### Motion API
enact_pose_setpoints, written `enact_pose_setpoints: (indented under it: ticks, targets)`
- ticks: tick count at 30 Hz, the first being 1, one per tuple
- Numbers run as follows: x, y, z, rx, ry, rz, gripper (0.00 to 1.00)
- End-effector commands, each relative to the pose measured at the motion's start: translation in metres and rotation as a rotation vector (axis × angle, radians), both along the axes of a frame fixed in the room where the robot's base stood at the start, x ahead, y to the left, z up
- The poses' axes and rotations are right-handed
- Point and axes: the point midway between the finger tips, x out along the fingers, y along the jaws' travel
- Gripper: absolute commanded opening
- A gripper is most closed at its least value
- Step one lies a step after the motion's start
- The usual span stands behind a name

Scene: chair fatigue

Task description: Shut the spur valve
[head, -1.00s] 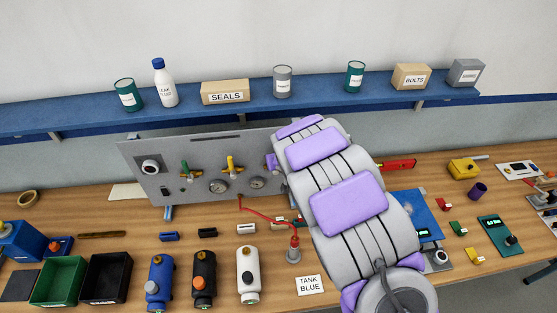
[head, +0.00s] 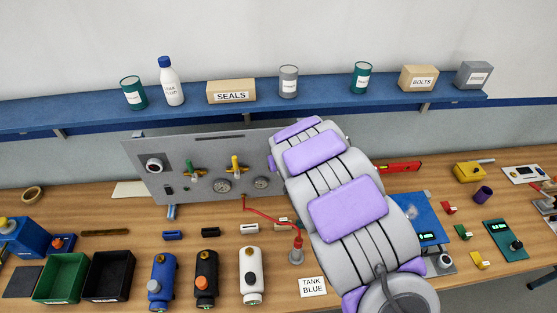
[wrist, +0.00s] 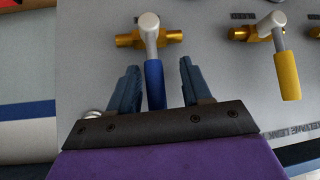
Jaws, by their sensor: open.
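In the wrist view, my gripper (wrist: 159,68) is open, with one dark blue finger on each side of a blue valve lever (wrist: 154,84). The lever hangs from a grey hub on a brass valve body (wrist: 128,40) and lies in line with the fingers, with gaps on both sides. A yellow-levered valve (wrist: 287,72) is to its right. In the head view, the grey panel (head: 145,185) carries a green-handled valve (head: 190,168) and a yellow-handled valve (head: 235,163). My arm hides the blue lever and my fingers there. I cannot tell which valve is labelled spur.
Two gauges (head: 222,185) sit low on the panel. A red hose (head: 270,217) runs from below it to a fitting (head: 296,253). Blue, black and white tanks (head: 251,277) stand in front. A blue shelf (head: 200,115) with cans and boxes is above.

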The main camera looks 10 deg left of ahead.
Motion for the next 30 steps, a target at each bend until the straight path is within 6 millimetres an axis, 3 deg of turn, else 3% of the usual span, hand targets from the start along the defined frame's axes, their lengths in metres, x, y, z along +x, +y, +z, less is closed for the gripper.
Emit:
enact_pose_setpoints:
  ticks: [10,30]
  targets:
    - [-0.009,-0.007,0.014,0.003,-0.002,-0.003,0.48]
    - [-0.072,-0.034,0.083,0.0,-0.001,-0.001,0.48]
